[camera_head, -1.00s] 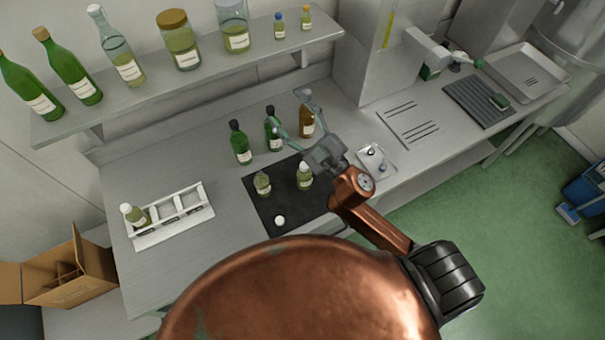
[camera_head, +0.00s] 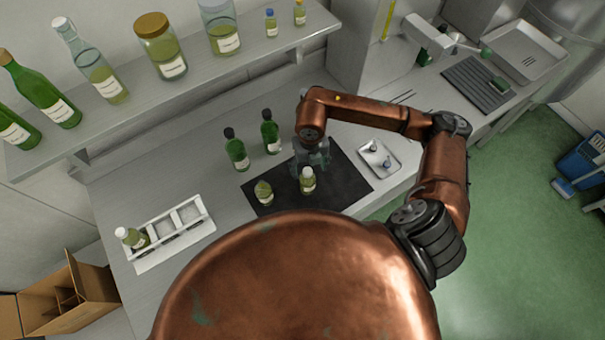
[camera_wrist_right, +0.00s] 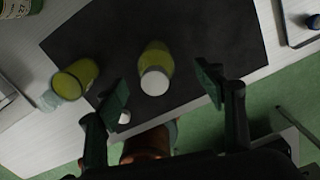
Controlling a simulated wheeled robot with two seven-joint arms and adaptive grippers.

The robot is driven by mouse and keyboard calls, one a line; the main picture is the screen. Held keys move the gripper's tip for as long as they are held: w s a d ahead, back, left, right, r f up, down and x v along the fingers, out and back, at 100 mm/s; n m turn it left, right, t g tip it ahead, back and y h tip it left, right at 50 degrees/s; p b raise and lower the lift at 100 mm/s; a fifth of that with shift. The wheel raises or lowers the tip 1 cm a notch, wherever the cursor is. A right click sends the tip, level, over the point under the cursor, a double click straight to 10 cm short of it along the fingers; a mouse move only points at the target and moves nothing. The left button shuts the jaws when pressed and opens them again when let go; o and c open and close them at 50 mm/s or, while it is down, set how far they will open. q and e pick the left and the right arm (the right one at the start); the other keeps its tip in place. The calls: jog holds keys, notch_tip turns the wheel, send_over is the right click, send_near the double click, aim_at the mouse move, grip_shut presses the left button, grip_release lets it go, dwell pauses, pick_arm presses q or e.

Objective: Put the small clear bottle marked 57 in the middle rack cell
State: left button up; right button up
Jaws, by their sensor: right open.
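A small clear bottle with a white cap and yellow-green contents (camera_head: 308,181) stands on the dark mat (camera_head: 345,172). A similar bottle, seemingly without a cap (camera_head: 264,193), stands to its left. I cannot read 57 on either. The white rack (camera_head: 154,262) stands at the left; its left cell holds a white-capped bottle (camera_head: 130,238), and its middle and right cells look empty. My right gripper (camera_head: 311,164) is open above the mat. In the right wrist view its spread fingers (camera_wrist_right: 163,84) lie either side of the white-capped bottle (camera_wrist_right: 155,72), not visibly touching it. My left gripper is out of view.
Two dark green bottles (camera_head: 237,152) (camera_head: 270,133) stand behind the mat. A small metal tray (camera_head: 379,158) lies right of it. A loose white cap (camera_wrist_right: 124,117) shows in the right wrist view. A shelf of bottles and jars (camera_head: 240,53) overhangs the back.

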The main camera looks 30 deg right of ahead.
aim_at(307, 179)
jog(key=shift+w+f, duration=0.2)
jog(key=shift+f, duration=0.4)
jog(key=shift+w+f, duration=0.15)
jog(key=shift+f, duration=0.45)
jog(key=shift+s+f+p, duration=0.25)
jog(key=shift+s+p, duration=0.05)
jog(key=shift+p, duration=0.1)
jog(key=shift+s+a+f+p, duration=0.1)
jog(key=shift+a+f+p, duration=0.1)
jog(key=shift+f+p, duration=0.25)
jog(key=shift+s+a+f+p, duration=0.1)
jog(key=shift+a+f+p, duration=0.1)
jog(key=shift+f, duration=0.45)
jog(key=shift+w+f, duration=0.25)
jog(key=shift+f, duration=0.85)
jog(key=shift+s+f, duration=0.2)
jog(key=shift+f, duration=0.1)
jog(key=shift+w, duration=0.1)
jog(key=shift+c, duration=0.3)
jog(key=c, duration=0.9)
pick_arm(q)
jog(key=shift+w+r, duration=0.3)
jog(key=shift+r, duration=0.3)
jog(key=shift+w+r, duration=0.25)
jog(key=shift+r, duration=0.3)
pick_arm(e)
jog(key=shift+r, duration=0.1)
grip_shut()
